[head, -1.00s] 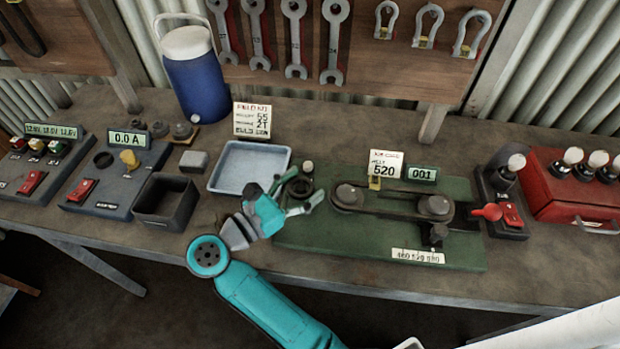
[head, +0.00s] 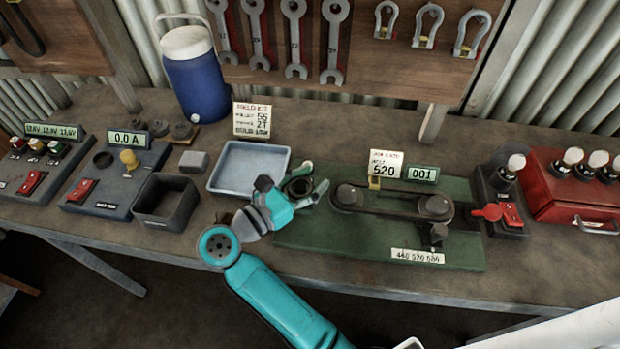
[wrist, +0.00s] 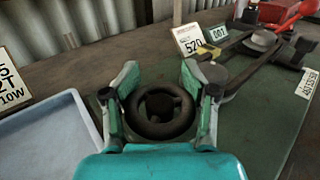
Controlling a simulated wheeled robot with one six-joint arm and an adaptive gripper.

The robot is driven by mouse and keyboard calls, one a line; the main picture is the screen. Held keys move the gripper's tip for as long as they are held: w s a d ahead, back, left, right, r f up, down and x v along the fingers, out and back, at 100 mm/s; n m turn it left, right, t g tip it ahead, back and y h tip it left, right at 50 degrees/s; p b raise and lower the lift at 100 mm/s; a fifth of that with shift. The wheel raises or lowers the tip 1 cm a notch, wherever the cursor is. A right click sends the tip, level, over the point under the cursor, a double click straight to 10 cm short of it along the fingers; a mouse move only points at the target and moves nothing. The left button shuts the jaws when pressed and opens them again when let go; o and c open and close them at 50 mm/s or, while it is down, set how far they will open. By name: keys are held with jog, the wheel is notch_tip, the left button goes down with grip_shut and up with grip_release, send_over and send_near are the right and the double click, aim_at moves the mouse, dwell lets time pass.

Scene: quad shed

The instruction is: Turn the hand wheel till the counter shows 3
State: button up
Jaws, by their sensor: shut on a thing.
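The hand wheel (head: 300,186) is a dark ring at the left end of the green base plate (head: 340,245). In the wrist view the hand wheel (wrist: 160,128) lies between my two fingers, with a dark hub in its middle. My gripper (head: 293,188) is shut on the wheel, one finger on each side; in the wrist view my gripper (wrist: 160,95) shows both fingers along its rim. The counter (head: 422,174) behind the plate reads 001; it also shows in the wrist view (wrist: 217,34).
A card reading 520 (head: 386,163) stands left of the counter. A belt drive with two round pulleys (head: 433,206) lies right of the wheel. A grey tray (head: 222,184) is close on the left. A red-handled switch box (head: 507,218) stands at the plate's right.

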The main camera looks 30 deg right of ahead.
aim_at(296, 177)
jog(key=shift+a+t, duration=0.1)
jog(key=shift+t, duration=0.2)
jog(key=shift+o, duration=0.2)
jog(key=n+t, duration=0.1)
jog(key=n+t+y, duration=0.1)
jog(key=t, duration=0.1)
jog(key=n+t+y, duration=0.1)
jog(key=shift+w+a+n+t, duration=0.15)
jog(key=shift+w+n+t, duration=0.15)
jog(key=shift+n+t, duration=0.1)
jog(key=n+t+y, duration=0.2)
jog(key=y, duration=0.1)
jog(key=n+t+y, duration=0.1)
jog(key=t, duration=0.1)
jog(key=shift+w+a+n, duration=0.25)
jog(key=shift+w+n, duration=0.05)
jog(key=n+t+y, duration=0.2)
jog(key=y, duration=0.1)
jog(key=n+t+y, duration=0.1)
jog(key=y, duration=0.1)
jog(key=shift+w+a+n, duration=0.2)
jog(key=shift+a+n, duration=0.1)
jog(key=shift+a, duration=0.05)
jog(key=shift+w+a+n+t+y, duration=0.1)
jog(key=shift+a+n+t+y, duration=0.1)
jog(key=shift+n+y, duration=0.6)
jog(key=shift+a+n+t+y, duration=0.15)
jog(key=shift+n+y, duration=0.25)
jog(key=shift+y, duration=0.7)
